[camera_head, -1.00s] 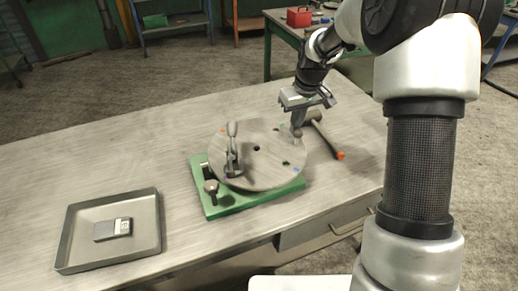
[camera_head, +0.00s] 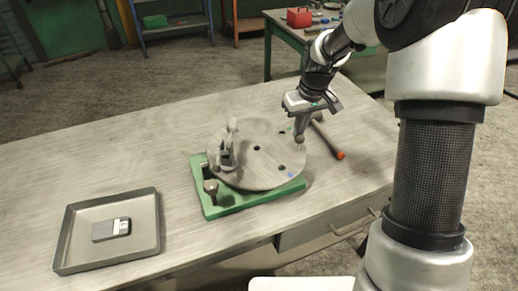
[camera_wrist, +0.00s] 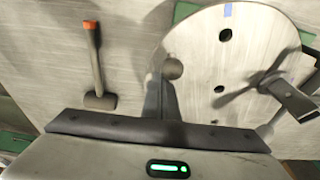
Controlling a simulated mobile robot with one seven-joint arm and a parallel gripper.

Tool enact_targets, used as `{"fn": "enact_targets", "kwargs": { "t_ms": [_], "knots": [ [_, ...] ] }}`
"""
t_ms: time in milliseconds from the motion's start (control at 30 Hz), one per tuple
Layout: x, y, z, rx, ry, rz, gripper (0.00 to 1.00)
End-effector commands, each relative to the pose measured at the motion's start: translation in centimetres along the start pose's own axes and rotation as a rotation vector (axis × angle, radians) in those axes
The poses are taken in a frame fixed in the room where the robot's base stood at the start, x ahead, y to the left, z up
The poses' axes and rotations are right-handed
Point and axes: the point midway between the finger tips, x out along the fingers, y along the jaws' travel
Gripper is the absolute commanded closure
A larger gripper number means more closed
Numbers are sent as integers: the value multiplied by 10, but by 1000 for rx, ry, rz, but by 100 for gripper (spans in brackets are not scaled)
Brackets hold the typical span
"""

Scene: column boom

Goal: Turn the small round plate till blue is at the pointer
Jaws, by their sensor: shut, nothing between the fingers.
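The round grey plate (camera_head: 262,170) lies on a green base (camera_head: 232,204) on the table. Its blue mark (camera_head: 290,174) is at the front right rim; the mark also shows at the top of the plate in the wrist view (camera_wrist: 228,12). A toggle clamp (camera_head: 226,155) sits on the plate's left side. A dark knob on a post (camera_head: 211,187) stands at the base's front left; I cannot tell whether it is the pointer. My gripper (camera_head: 299,137) is shut, pointing down at the plate's right rim, by a rounded knob (camera_wrist: 173,69). Contact is unclear.
A hammer with an orange handle end (camera_head: 328,140) lies right of the plate, close to my gripper. A grey tray (camera_head: 156,222) holding a small dark box (camera_head: 111,229) is at the front left. The table between tray and base is clear.

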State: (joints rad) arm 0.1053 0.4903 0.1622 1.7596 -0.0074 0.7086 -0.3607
Motion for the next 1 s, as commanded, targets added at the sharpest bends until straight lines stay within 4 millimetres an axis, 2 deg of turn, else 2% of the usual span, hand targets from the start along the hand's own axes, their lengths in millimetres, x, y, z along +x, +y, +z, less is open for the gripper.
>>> {"fn": "enact_targets", "kwargs": {
  "t_ms": [467, 1000],
  "knots": [
    [-1, -1, 5, 0, -2, 0, 100],
    [-4, -6, 20, 1, -2, 0, 100]
  ]
}}
